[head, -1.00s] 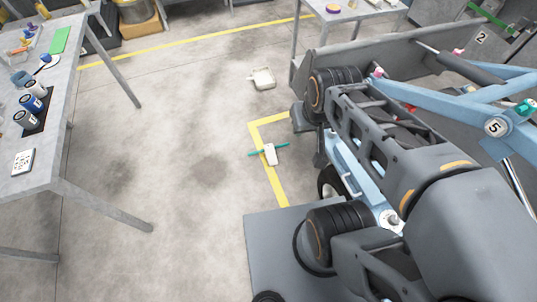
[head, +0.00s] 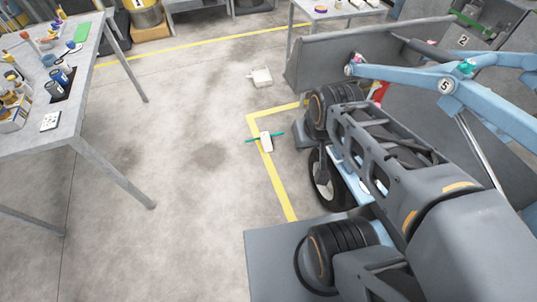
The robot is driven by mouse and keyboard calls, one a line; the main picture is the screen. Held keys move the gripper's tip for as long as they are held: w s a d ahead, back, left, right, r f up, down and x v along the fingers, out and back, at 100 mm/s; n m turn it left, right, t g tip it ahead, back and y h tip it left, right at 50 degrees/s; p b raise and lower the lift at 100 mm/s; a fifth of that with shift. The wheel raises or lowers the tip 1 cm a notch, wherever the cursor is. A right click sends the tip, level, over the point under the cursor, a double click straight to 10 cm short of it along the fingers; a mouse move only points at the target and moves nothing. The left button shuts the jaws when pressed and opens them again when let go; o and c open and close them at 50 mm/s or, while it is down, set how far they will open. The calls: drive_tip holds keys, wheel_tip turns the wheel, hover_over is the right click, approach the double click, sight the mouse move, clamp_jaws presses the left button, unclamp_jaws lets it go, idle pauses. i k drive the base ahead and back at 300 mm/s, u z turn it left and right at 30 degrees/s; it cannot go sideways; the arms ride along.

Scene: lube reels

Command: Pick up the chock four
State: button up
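I cannot make out a chock marked four in the head view. A pale block with a green bar across it (head: 266,141) lies on the floor beside the yellow line. The frame does not show whether it is a chock, and no number is readable on it. My dark grey arm is folded across the right side and hides part of the floor and machine there. My gripper's fingers are not visible.
A pale tray (head: 260,77) lies on the floor. A cluttered grey table (head: 95,122) stands left.

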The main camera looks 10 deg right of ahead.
sight(266, 142)
drive_tip(key=z, duration=1.95)
drive_tip(key=k, duration=0.1)
drive_tip(key=u, duration=3.1)
drive_tip(key=i, duration=2.4)
drive_tip(key=z, duration=1.4)
drive_tip(key=i, duration=0.55)
drive_tip(key=z, duration=0.35)
